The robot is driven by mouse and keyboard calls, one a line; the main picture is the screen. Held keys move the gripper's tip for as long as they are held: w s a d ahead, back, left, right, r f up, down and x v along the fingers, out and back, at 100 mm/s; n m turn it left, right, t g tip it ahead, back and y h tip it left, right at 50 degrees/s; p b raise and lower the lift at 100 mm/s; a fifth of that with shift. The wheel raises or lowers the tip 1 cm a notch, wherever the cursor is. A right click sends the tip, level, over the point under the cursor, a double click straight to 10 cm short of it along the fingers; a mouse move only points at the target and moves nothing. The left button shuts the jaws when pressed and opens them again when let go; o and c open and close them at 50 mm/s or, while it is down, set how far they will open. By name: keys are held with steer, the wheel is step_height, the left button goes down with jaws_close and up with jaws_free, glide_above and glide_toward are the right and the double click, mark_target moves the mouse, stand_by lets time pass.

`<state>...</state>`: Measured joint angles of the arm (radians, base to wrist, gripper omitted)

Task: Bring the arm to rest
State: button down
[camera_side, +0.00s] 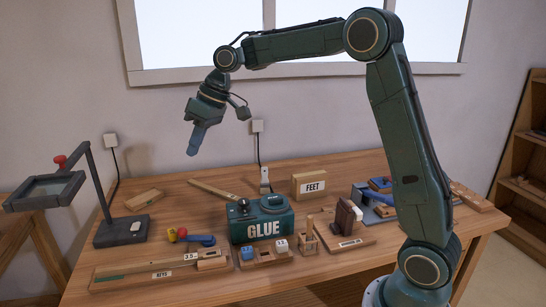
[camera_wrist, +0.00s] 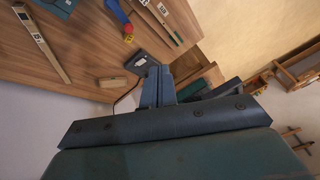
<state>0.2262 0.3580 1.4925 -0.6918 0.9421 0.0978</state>
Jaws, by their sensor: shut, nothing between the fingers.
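My gripper (camera_side: 196,140) hangs in the air above the back left part of the wooden workbench (camera_side: 165,195), pointing down. Its fingers are shut together with nothing held. In the wrist view my gripper (camera_wrist: 158,72) shows from behind, fingers closed, with the bench beyond it. The arm is raised and bent, reaching left from its base at the bench's right end. The gripper touches nothing.
A green GLUE box (camera_side: 262,220) stands mid-bench. A dark lamp-like stand (camera_side: 120,229) rises at the left, below and left of my gripper. Air around the gripper is clear.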

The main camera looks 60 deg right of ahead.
steer(key=s+a+r+m+h, duration=0.15)
steer(key=s+r, duration=0.25)
steer(key=s, duration=0.5)
steer(key=s+d+f+m+t+h, duration=0.1)
steer(key=s+f, duration=0.2)
steer(key=s, duration=0.9)
steer(key=s+d+f+m+t+h, duration=0.1)
steer(key=s+f, duration=0.1)
steer(key=s, duration=1)
steer(key=w+d+g+y, duration=0.1)
steer(key=w+y, duration=0.1)
steer(key=w, duration=2)
steer(key=w+d+f+y, duration=0.1)
steer(key=w+d+f, duration=0.3)
steer(key=w+f, duration=0.3)
steer(key=w+d+f+y, duration=0.1)
steer(key=w+d+f, duration=0.4)
steer(key=w+f, duration=0.3)
steer(key=shift+w+f, duration=0.15)
steer(key=shift+w, duration=0.75)
